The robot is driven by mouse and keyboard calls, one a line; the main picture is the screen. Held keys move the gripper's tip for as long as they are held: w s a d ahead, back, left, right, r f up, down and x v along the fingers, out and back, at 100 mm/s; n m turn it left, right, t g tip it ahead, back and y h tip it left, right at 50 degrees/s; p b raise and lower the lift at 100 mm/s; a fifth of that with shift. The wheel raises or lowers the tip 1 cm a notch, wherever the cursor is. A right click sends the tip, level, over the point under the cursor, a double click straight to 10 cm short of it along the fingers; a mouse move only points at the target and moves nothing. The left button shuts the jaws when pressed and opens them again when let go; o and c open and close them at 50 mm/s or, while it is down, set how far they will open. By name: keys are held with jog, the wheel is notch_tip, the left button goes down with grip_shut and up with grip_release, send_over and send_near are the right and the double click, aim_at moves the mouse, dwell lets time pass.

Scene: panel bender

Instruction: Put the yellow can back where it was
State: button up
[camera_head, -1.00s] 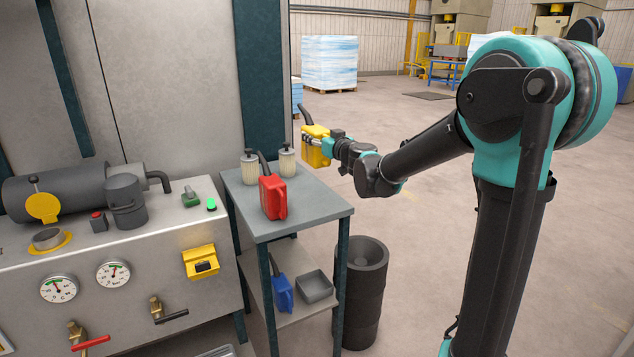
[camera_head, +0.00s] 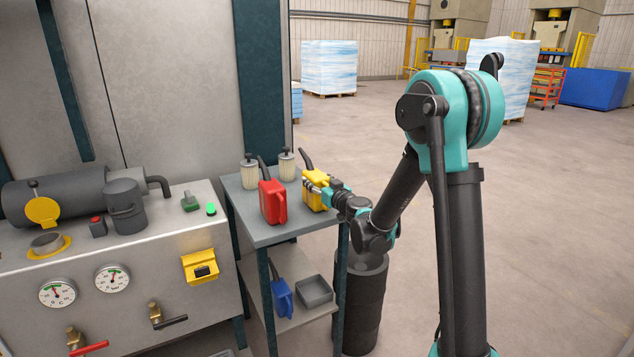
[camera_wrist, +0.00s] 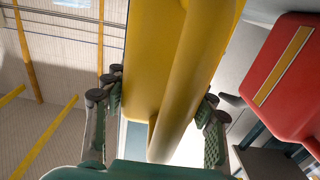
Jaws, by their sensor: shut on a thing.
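The yellow can (camera_head: 314,191), with a dark spout pointing up, is at the right part of the grey table's top (camera_head: 262,234). I cannot tell whether it touches the top or hangs just above it. My gripper (camera_head: 327,191) is shut on the can from the right. A red can (camera_head: 272,201) stands upright on the table just left of the yellow can. The red can also shows at the right of the wrist view (camera_wrist: 285,80).
Two pale filter cartridges (camera_head: 286,165) stand at the back of the table top. A blue can (camera_head: 281,297) and a grey bin (camera_head: 314,291) are on the lower shelf. A dark barrel (camera_head: 365,300) stands by the table's right side. Open floor lies to the right.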

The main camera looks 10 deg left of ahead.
jog(key=shift+f, duration=0.15)
jog(key=o, duration=1.5)
jog(key=shift+o, duration=0.2)
jog(key=s+d+f+g, duration=0.15)
jog(key=s+d, duration=0.25)
jog(key=s, duration=0.5)
jog(key=s+d+f+g, duration=0.1)
jog(key=s+d+g, duration=0.1)
jog(key=s+d, duration=0.45)
jog(key=s+d+f+m+g+h, duration=0.3)
jog(key=s+d+f+h, duration=0.2)
jog(key=s+d+f, duration=0.2)
jog(key=s+d+f+m+g+h, duration=0.3)
jog(key=s+d+f, duration=0.4)
jog(key=s+d, duration=0.4)
jog(key=s+g+h, duration=0.1)
jog(key=s+h, duration=0.1)
jog(key=s, duration=0.2)
jog(key=shift+s+d+f+m, duration=0.25)
jog(key=shift+d+f+m, duration=0.15)
